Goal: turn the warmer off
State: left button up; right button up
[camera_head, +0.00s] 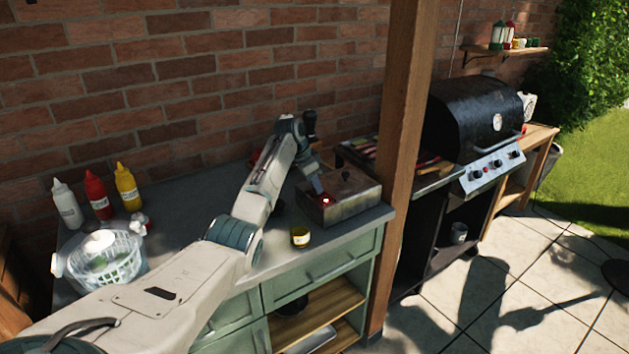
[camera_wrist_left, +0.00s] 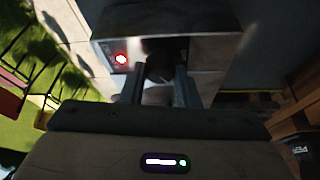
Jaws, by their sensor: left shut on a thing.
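The warmer (camera_head: 350,200) is a metal box with a lid, standing near the right end of the grey counter. A red light (camera_head: 326,201) glows on its front, and it also shows lit in the left wrist view (camera_wrist_left: 121,58). My left gripper (camera_head: 319,188) is at the warmer's front, beside the light. In the left wrist view its two fingers (camera_wrist_left: 159,82) reach up to the front face and are shut on what seems to be the warmer's knob, mostly hidden between them. My right gripper is not in view.
A white basket (camera_head: 104,257) and white, red (camera_head: 97,195) and yellow bottles stand at the left. A wooden post (camera_head: 405,130) rises just right of the warmer, with a black grill (camera_head: 470,115) beyond.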

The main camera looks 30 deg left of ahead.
pick_arm(q)
jog(key=n+p, duration=0.2)
jog(key=n+y+p, duration=0.1)
jog(key=n+p, duration=0.1)
jog(key=n+y+p, duration=0.1)
jog(key=n+p, duration=0.1)
jog(key=shift+d+r+t+p, duration=0.2)
jog(key=shift+r+t+p, duration=0.15)
jog(key=shift+t, duration=0.05)
jog(key=shift+f+n+y+p, duration=0.1)
jog(key=shift+n+y+p, duration=0.5)
jog(key=shift+n+p, duration=0.5)
jog(key=shift+f+n+y+p, duration=0.1)
jog(key=shift+n+y+p, duration=0.5)
jog(key=shift+n, duration=0.7)
jog(key=o, duration=1)
jog(key=shift+f, duration=0.1)
jog(key=b+v, duration=0.3)
jog(key=v, duration=0.7)
jog(key=shift+d+r, duration=0.1)
jog(key=shift+r, duration=0.35)
